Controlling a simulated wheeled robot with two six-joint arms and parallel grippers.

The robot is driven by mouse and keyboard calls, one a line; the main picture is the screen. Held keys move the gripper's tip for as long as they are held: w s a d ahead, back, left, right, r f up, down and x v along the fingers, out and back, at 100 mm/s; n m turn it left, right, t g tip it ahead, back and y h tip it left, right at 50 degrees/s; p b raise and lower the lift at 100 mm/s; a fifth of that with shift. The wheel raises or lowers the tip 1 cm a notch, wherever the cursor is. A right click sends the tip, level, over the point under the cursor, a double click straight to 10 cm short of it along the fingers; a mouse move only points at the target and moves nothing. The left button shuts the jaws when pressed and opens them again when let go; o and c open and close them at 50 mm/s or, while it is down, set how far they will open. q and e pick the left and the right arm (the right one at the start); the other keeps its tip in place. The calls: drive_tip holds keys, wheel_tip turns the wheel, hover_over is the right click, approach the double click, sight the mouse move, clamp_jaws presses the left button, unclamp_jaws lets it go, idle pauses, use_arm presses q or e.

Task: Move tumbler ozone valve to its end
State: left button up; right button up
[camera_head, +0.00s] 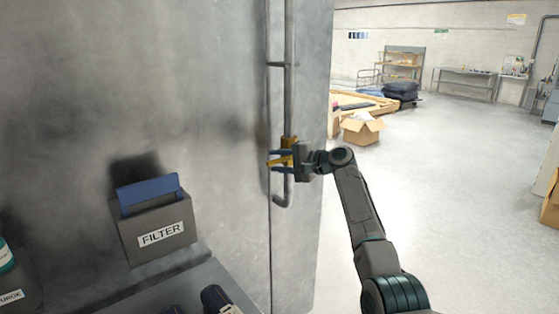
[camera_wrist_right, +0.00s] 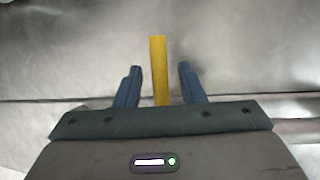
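The valve's yellow handle (camera_head: 281,161) sits low on a vertical grey pipe (camera_head: 289,75) with a brass-coloured body (camera_head: 290,141). The pipe runs down the metal cabinet near its right edge. My right gripper (camera_head: 277,160) reaches it from the right. In the right wrist view the yellow handle (camera_wrist_right: 158,70) stands between the two blue fingers of my right gripper (camera_wrist_right: 158,80). A gap shows on each side of the handle, so the fingers are open around it and not touching it. My left gripper is not in view.
A grey box labelled FILTER (camera_head: 157,228) with a blue panel (camera_head: 149,193) is mounted on the cabinet at left. A dark ledge (camera_head: 185,287) lies below it. Open floor (camera_head: 460,200) spreads to the right, with a cardboard box (camera_head: 362,131) farther back.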

clamp_jaws()
drive_tip(key=shift+r, duration=0.1)
wheel_tip(320, 180, up, 2)
drive_tip(key=m, duration=0.1)
drive_tip(key=m+y, duration=0.1)
drive_tip(key=shift+w+d+m, duration=0.1)
drive_tip(key=shift+d+m, duration=0.05)
drive_tip(key=shift+m, duration=0.15)
drive_tip(key=shift+w+d+r+m+t+y+b, duration=0.15)
drive_tip(key=shift+r+m+y, duration=0.2)
drive_tip(key=shift+m, duration=0.25)
drive_tip(key=shift+w+d+r+m+t+y+b, duration=0.15)
drive_tip(key=shift+r+m+t+y, duration=0.1)
drive_tip(key=shift+r+m, duration=0.3)
drive_tip(key=shift+w+d+r+m+t+y+b, duration=0.15)
drive_tip(key=shift+r+m+y, duration=0.2)
drive_tip(key=shift+m, duration=0.3)
drive_tip(key=shift+s, duration=0.1)
